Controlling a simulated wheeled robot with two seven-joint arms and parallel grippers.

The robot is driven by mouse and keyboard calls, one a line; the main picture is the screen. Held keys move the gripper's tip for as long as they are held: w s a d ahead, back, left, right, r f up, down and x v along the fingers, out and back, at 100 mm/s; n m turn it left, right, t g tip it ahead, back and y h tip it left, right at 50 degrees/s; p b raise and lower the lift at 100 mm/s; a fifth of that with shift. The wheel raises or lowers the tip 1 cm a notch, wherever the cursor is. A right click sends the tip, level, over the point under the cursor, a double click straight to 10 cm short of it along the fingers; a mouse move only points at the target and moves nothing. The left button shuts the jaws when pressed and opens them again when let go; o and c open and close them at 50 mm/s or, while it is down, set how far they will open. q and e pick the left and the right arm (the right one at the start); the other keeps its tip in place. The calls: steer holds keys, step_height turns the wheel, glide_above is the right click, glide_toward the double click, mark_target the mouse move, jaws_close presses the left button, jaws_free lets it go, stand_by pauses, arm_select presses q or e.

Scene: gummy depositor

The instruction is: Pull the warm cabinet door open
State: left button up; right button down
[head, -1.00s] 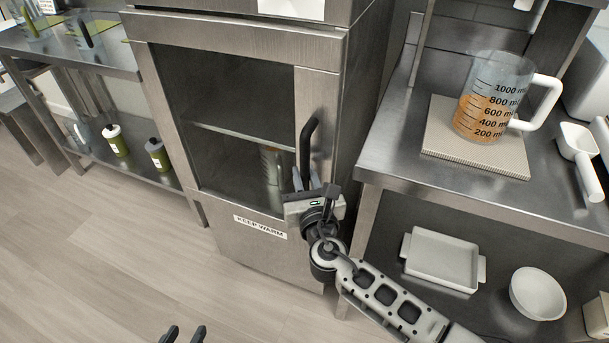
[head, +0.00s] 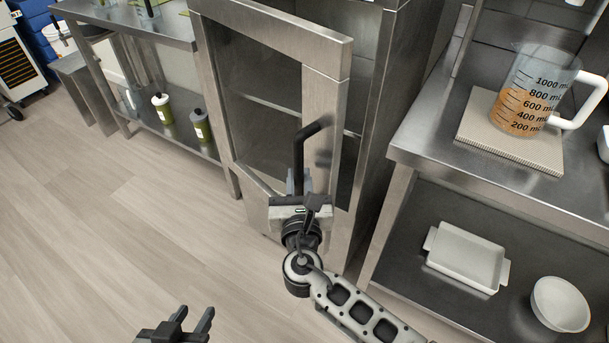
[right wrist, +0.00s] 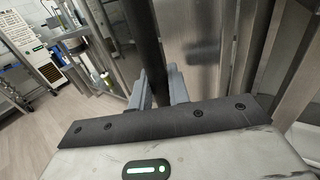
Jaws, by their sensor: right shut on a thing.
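The warm cabinet door (head: 326,105) is a steel frame with a dark glass pane, and it stands partly open, swung out from the cabinet (head: 377,135). Its black bar handle (head: 299,160) is on the door's right side. My right gripper (head: 299,184) is shut on the lower part of the handle. In the right wrist view the black handle (right wrist: 143,45) runs up from between the fingers of my right gripper (right wrist: 158,88). My left gripper (head: 195,322) is at the bottom of the head view, empty, with its fingers apart, over the floor.
A steel counter (head: 480,168) stands right of the cabinet, with a measuring jug (head: 527,98) of orange liquid on a mat. A white tray (head: 466,260) and bowl (head: 560,303) sit on its lower shelf. A shelf unit with bottles (head: 200,125) stands left. The floor (head: 100,220) in front is clear.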

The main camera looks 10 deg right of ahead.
steer(key=c, duration=1.6)
jaws_free()
steer(key=shift+a, duration=0.1)
steer(key=shift+c, duration=0.2)
